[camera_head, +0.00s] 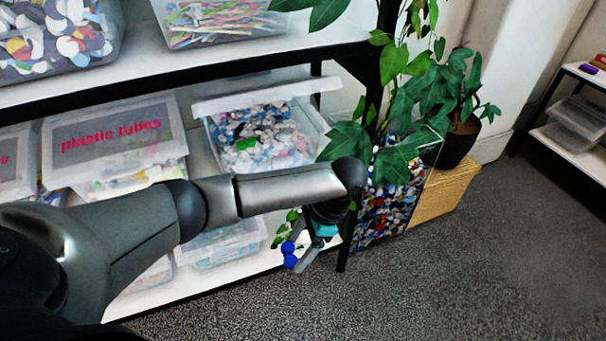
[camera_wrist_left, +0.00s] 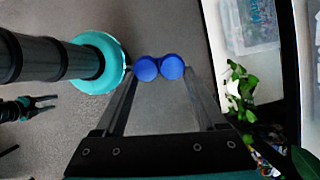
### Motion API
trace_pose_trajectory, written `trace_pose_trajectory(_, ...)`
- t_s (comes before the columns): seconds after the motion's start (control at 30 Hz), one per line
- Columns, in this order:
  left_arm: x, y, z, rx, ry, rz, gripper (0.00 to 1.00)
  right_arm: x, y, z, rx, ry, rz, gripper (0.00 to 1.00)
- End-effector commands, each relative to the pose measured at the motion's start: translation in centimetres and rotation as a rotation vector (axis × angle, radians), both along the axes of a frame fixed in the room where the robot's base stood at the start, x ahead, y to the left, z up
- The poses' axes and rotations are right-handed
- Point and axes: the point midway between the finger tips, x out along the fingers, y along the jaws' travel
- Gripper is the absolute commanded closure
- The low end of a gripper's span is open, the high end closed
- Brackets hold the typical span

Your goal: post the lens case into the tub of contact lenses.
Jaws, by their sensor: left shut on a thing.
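A blue lens case (camera_head: 289,255) with two round caps hangs at the tips of my left gripper (camera_head: 299,256), below the shelf edge in the head view. In the left wrist view the case (camera_wrist_left: 159,67) lies between the fingertips of the left gripper (camera_wrist_left: 160,78), which is shut on it. A clear tub (camera_head: 313,124) on the middle shelf holds many small white, blue and dark pieces, with a green lens case (camera_head: 246,143) on top. Its white lid (camera_head: 266,95) is raised at the back. My right gripper (camera_wrist_left: 42,103) shows small in the left wrist view, its fingers apart.
The upper shelf (camera_head: 190,58) overhangs. Grey carpet (camera_head: 470,270) is clear at the right.

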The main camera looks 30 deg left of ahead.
Motion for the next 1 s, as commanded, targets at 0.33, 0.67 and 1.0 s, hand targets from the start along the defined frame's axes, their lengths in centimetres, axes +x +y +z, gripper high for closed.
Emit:
trace_pose_trajectory(0.33, 3.9, 2.5, 3.2, 0.331, 0.124, -0.729, 0.78, -0.1, 0.8, 4.6, 0.010, 0.001, -0.001, 0.50)
trace_pose_trajectory(0.67, 7.4, 3.9, 7.4, 0.657, 0.057, -1.236, 0.78, -0.1, 0.1, 8.1, 0.002, 0.001, 0.001, 0.50)
trace_pose_trajectory(1.0, 9.1, 4.1, 9.0, 0.769, 0.003, -1.364, 0.78, -0.1, 0.1, 8.6, 0.001, 0.001, 0.001, 0.50)
